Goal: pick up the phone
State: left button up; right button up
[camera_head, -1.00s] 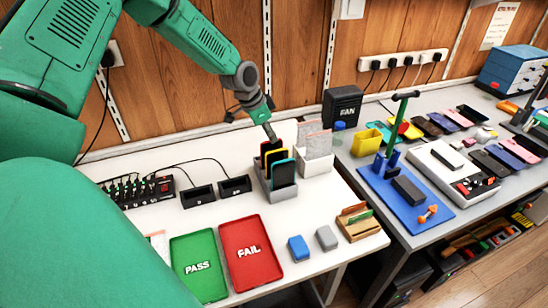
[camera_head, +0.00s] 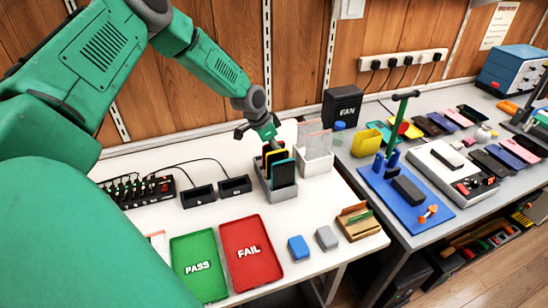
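Several phones stand upright in a grey slotted rack (camera_head: 278,194) on the white table. The front one, a dark phone with a teal edge (camera_head: 284,174), faces me, with yellow- and orange-edged ones behind it. My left gripper (camera_head: 273,142) is at the back of the rack, pointing down at the rearmost phones. Its fingertips are small and partly hidden, so I cannot tell whether they are open or touching a phone. My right gripper is not in view.
A green PASS tray (camera_head: 199,285) and a red FAIL tray (camera_head: 253,279) lie in front. A white holder (camera_head: 317,165) stands close right of the rack. Black docks (camera_head: 198,196) and a cabled hub (camera_head: 160,184) are left. A blue block (camera_head: 298,247) lies near the front.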

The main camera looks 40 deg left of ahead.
pick_arm(q)
jog(key=shift+s+f, duration=0.1)
jog(key=shift+f, duration=0.05)
grip_shut()
jog(key=shift+s+a+f, duration=0.1)
jog(key=shift+a+f, duration=0.15)
jog(key=shift+a, duration=0.35)
jog(key=shift+d+r, duration=0.3)
jog(key=shift+r, duration=0.05)
notch_tip(320, 180, up, 9)
jog(key=s+a+g+h+p, duration=0.1)
jog(key=s+a+h+p, duration=0.1)
jog(key=s+a+p, duration=0.3)
jog(key=s+a+g+h+p, duration=0.1)
jog(key=s+p, duration=0.2)
jog(key=s, duration=0.4)
jog(key=shift+m, duration=0.3)
jog(key=shift+d+f+b, duration=0.15)
jog(key=shift+f+b, duration=0.85)
jog(key=shift+f, duration=0.2)
jog(key=shift+d+f+b, duration=0.1)
jog(key=shift+f+b, duration=0.9)
jog(key=shift+f, duration=0.15)
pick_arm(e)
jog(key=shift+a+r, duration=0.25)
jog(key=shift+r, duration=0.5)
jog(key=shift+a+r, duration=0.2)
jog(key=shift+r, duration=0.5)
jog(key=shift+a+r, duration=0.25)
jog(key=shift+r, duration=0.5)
